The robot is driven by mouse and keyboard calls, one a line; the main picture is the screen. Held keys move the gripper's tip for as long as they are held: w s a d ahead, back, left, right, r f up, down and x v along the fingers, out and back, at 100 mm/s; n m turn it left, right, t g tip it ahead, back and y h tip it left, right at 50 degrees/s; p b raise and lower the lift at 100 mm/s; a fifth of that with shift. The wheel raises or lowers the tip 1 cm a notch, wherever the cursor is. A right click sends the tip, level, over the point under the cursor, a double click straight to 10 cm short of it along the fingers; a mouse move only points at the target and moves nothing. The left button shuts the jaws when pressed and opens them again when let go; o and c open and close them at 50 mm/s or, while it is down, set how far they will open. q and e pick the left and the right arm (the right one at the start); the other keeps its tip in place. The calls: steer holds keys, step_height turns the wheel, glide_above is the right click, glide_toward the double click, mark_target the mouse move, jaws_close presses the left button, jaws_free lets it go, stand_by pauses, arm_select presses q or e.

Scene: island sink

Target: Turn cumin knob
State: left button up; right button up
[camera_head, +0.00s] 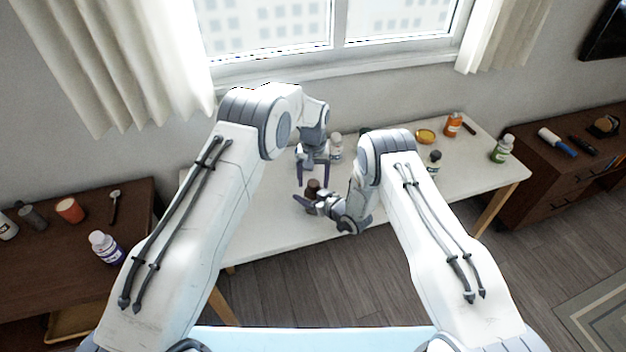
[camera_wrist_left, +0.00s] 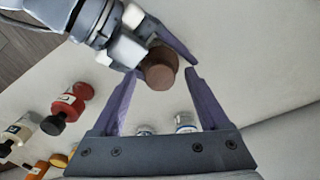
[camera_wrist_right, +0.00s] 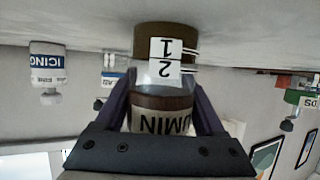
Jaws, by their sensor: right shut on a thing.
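The cumin jar (camera_wrist_right: 160,121) has a brown band, a clear band and a label reading CUMIN, upside down in the right wrist view. White tags marked 1 and 2 (camera_wrist_right: 172,58) sit on its brown and clear bands. My right gripper (camera_head: 308,201) is shut around the jar from the side. The jar's brown round end (camera_wrist_left: 160,68) faces the left wrist camera. My left gripper (camera_head: 313,182) is open above the jar, with its fingertips to either side of the brown end. A gap shows between at least one fingertip and the jar.
A white bottle (camera_head: 336,147) stands behind the grippers on the white table (camera_head: 270,222). An icing bottle (camera_wrist_right: 47,66) shows in the right wrist view. An orange bottle (camera_head: 453,124) and a green-labelled bottle (camera_head: 502,149) stand at the table's right. The table's front left is clear.

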mark_target(313, 183)
arm_select(q)
step_height(313, 183, up, 12)
stand_by(0.7)
step_height(313, 183, down, 12)
steer(key=n, duration=0.3)
steer(key=shift+f+n, duration=0.15)
steer(key=shift+n, duration=0.15)
stand_by(0.4)
